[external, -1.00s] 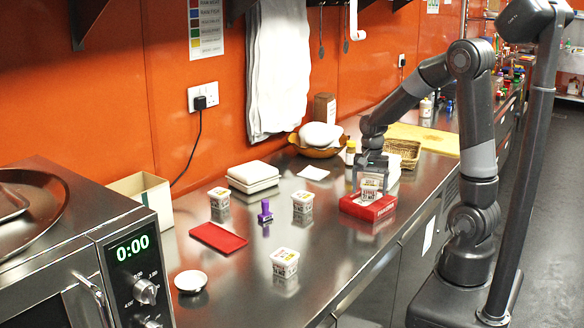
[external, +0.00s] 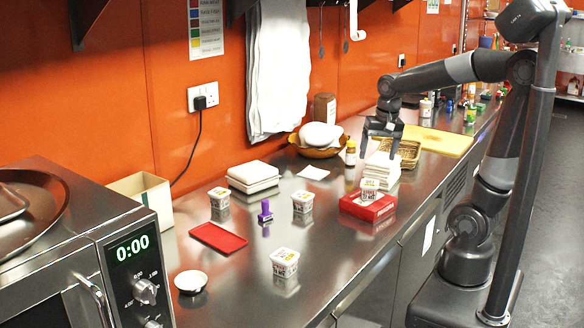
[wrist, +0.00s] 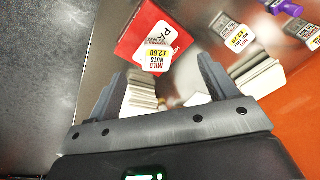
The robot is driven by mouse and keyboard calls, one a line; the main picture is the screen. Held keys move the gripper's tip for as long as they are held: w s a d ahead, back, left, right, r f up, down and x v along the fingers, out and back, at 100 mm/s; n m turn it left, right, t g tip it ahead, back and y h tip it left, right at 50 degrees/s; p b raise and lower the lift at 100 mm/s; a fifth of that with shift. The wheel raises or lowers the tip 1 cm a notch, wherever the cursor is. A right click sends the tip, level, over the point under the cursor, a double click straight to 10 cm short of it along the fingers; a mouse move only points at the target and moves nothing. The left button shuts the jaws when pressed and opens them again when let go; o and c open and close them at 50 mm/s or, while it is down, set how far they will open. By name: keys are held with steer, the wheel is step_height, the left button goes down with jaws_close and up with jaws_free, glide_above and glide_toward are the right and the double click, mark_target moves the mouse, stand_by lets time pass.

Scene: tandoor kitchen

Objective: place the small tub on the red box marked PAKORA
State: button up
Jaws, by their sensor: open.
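A small white tub (external: 370,188) with a printed label stands upright on the red box (external: 354,207). Similar small tubs stand on the counter: one at the left (external: 219,198), one in the middle (external: 303,202) and one in front (external: 285,262).
White stacked containers (external: 381,168) stand just behind the red box, near my gripper, with a wicker basket (external: 407,150) beyond. The front counter has free room.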

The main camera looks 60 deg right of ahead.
steer(key=s+a+r+n+t, duration=0.1)
steer(key=s+a+n+t, duration=0.2)
steer(key=s+a+n, duration=0.3)
steer(key=s+n, duration=0.3)
steer(key=shift+a+r+t, duration=0.2)
steer(key=shift+r+t, duration=0.1)
steer(key=shift+r, duration=0.1)
